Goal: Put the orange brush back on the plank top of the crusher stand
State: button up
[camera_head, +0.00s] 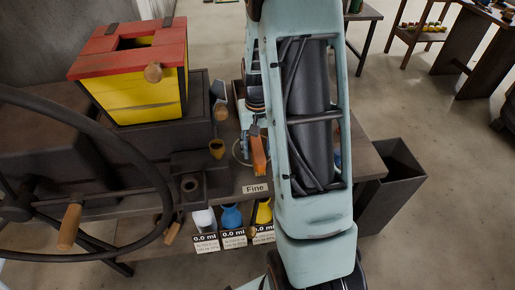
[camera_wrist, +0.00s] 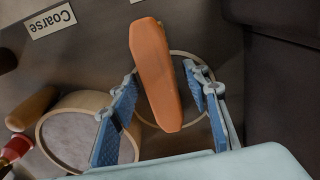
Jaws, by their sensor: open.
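The orange brush (camera_head: 258,157) shows in the head view just left of my arm, above the "Fine" label. In the wrist view the brush (camera_wrist: 155,70) is a long orange block, seen over a pale ring on the brown plank surface (camera_wrist: 95,62). My gripper (camera_wrist: 166,112) is open, with a blue-padded finger on each side of the brush. Gaps show between the brush and both fingers. The brush's underside is hidden, and I cannot tell whether it touches the plank. In the head view my arm hides much of the plank top (camera_head: 362,160).
A round sieve-like container (camera_wrist: 78,140) lies close beside the left finger in the wrist view. The yellow and red hopper (camera_head: 140,95) and large handwheel (camera_head: 85,120) stand at left. Bottles (camera_head: 232,217) stand below the plank. A dark bin (camera_head: 395,185) is at right.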

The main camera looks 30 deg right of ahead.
aim_at(257, 148)
notch_tip(257, 148, up, 12)
jog(key=p, duration=0.1)
jog(key=shift+r+p, duration=0.15)
jog(key=shift+p, duration=0.25)
dwell(0.3)
